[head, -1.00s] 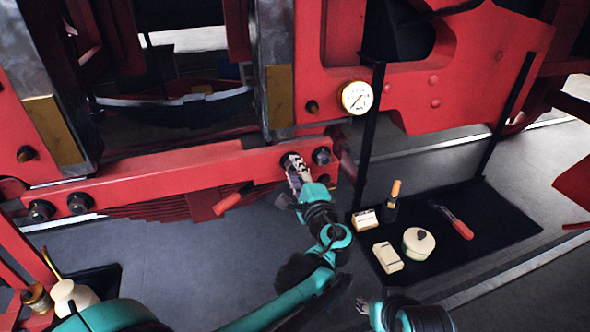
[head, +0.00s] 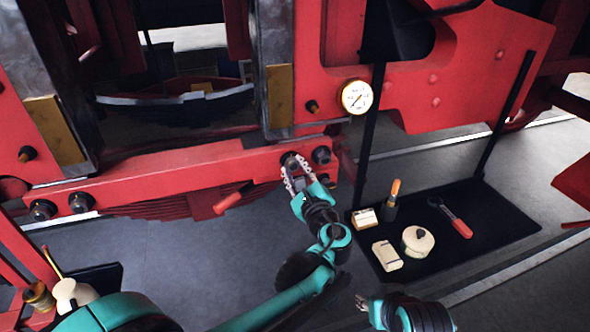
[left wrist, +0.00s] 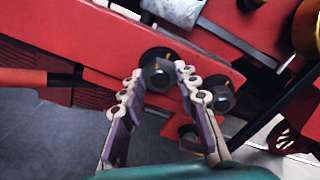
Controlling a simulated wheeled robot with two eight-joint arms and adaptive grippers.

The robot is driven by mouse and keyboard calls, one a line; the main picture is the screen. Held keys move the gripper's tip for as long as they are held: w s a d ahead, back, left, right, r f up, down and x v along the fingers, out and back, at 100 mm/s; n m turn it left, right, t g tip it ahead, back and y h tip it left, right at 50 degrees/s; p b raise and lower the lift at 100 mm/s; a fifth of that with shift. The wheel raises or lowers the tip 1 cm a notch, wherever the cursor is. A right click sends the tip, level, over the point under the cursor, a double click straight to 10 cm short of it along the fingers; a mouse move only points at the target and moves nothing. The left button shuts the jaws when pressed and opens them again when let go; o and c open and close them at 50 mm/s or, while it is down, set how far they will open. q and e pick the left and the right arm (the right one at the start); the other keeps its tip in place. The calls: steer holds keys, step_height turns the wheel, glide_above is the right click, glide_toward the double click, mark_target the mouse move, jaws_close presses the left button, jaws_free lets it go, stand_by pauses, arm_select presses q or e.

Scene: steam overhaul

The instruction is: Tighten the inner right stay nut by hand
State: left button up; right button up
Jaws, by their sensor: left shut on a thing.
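The inner right stay nut (head: 288,158) is a dark hex nut at the right end of the red beam. It also shows in the left wrist view (left wrist: 158,72), between the fingertips. My left gripper (head: 294,172) reaches it from the front and is shut on it, one finger on each side. The outer right nut (head: 321,155) is just to its right, and in the wrist view (left wrist: 220,92) it lies close to the right finger. My right gripper (head: 362,304) is low in the head view, away from the beam; its fingers are too small to judge.
A red-handled bar (head: 232,198) sticks out below the beam, left of my gripper. A black tray (head: 468,260) at right holds small boxes, a round tin, a bottle and a red-handled ratchet (head: 452,217). A gauge (head: 357,98) is above. Two more nuts (head: 80,203) are on the beam's left.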

arm_select(q)
steer(key=shift+f, duration=0.1)
stand_by(0.4)
steer(key=o, duration=1.2)
steer(key=shift+c, duration=0.2)
steer(key=v, duration=0.7)
steer(key=shift+s, duration=0.25)
steer(key=shift+d, duration=0.1)
